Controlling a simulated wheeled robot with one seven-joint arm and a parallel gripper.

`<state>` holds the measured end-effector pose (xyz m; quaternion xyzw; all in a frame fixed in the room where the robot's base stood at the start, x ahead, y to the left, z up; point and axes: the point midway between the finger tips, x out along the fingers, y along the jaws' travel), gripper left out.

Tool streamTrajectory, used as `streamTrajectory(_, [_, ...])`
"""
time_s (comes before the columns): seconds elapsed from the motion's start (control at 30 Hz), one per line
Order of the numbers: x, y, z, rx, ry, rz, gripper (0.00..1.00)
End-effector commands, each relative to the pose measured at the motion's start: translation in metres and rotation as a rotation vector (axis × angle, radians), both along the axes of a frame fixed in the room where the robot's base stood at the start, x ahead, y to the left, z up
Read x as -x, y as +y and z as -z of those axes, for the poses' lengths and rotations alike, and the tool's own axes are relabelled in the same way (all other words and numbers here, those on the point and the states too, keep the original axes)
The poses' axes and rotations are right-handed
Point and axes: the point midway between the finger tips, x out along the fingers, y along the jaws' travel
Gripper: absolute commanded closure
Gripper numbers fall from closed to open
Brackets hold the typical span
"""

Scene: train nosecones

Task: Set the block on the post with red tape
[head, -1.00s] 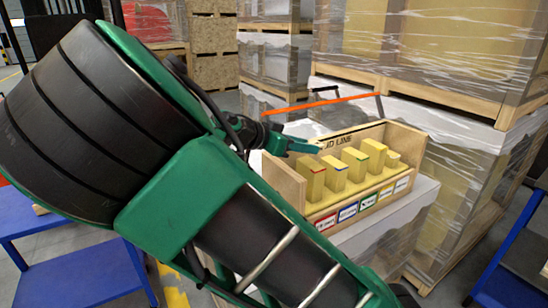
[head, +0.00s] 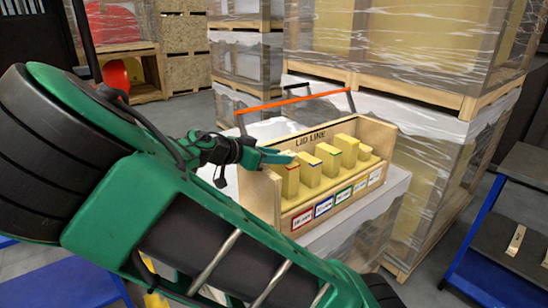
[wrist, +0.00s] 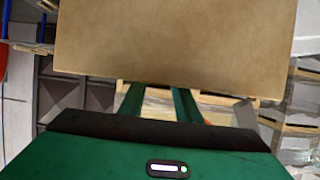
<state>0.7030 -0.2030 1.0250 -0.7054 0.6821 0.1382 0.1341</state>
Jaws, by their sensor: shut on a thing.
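My gripper (head: 281,157) is at the left end of a wooden rack (head: 262,195) marked "LID LINE", just above its leftmost yellow post (head: 290,183). Red tape shows near that post's top. In the wrist view, my gripper's green fingers (wrist: 158,100) reach to a large plain tan block (wrist: 175,40), which they are shut on. The block fills the upper middle of that view and hides what lies behind it. In the head view I cannot clearly make the block out at the fingertips. I cannot tell whether it touches the post.
Several more yellow posts (head: 329,160) stand in a row to the right, with coloured labels (head: 323,206) on the rack's front. The rack's side walls and back board rise around them. Wrapped pallets (head: 440,150) stand behind; a blue-framed cart (head: 478,230) is at the right.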

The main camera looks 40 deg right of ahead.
Motion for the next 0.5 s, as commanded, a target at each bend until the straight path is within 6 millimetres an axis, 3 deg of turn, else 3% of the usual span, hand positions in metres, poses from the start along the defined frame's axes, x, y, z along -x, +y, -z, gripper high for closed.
streamTrajectory(0.37, [0.002,0.002,0.014,-0.012,0.015,0.001,0.91])
streamTrajectory(0.4, [0.003,0.002,0.015,-0.012,0.016,0.001,0.63])
streamTrajectory(0.47, [0.003,0.002,0.015,-0.012,0.016,0.002,0.51])
streamTrajectory(0.5, [0.003,0.002,0.015,-0.012,0.017,0.003,0.51])
